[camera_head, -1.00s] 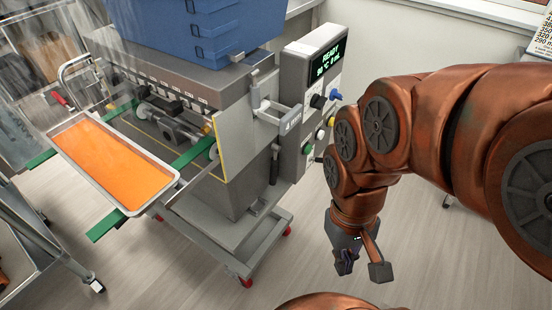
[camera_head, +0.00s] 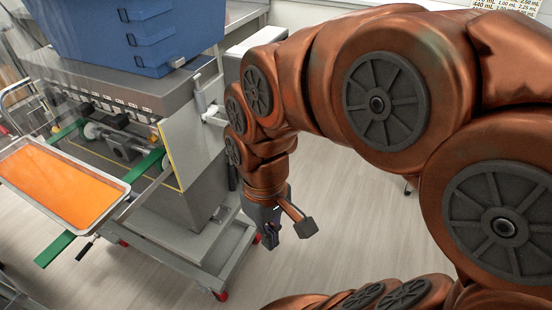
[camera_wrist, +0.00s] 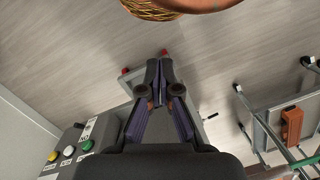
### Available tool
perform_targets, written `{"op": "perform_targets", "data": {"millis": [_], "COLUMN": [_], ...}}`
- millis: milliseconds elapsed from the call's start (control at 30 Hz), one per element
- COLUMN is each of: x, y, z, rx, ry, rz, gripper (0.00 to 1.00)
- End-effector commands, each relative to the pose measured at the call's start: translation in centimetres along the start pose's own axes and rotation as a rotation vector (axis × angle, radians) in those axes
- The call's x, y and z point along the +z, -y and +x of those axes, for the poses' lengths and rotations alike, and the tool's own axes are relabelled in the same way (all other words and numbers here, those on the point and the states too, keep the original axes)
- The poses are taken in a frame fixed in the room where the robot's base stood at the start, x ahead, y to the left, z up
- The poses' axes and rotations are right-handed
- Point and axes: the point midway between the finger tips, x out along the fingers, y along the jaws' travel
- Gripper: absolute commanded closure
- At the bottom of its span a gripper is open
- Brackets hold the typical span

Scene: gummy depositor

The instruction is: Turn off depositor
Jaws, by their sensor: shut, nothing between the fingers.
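The depositor (camera_head: 190,150) is a grey machine with a blue hopper (camera_head: 150,35) on top, at the left in the head view. My arm hides its control panel there. In the wrist view the panel (camera_wrist: 78,132) shows at the lower left, with a green button (camera_wrist: 87,146), a yellow button (camera_wrist: 68,151) and a white button (camera_wrist: 53,156). My gripper (camera_head: 270,238) hangs low to the right of the depositor's stand, apart from the panel. In the wrist view my gripper (camera_wrist: 158,68) is shut and empty, with its fingertips together over the floor.
A metal tray (camera_head: 108,213) of orange filling sits on green rails at the depositor's left. The wheeled stand has red casters (camera_head: 220,295). A metal-framed trolley (camera_wrist: 258,125) is at the right of the wrist view. Open wooden floor (camera_head: 330,200) lies right of the depositor.

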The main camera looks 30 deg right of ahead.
Motion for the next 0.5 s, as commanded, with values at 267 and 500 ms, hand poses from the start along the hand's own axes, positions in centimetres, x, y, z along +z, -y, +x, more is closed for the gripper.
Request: {"op": "perform_targets", "data": {"millis": [267,500], "x": [-12.4,-20.9], "y": [-5.3,-13.9], "z": [1.0,1.6], "rx": [-0.024,0.02], "ry": [-0.191,-0.354], "rz": [-0.258,-0.41], "gripper": [1.0,1.0]}}
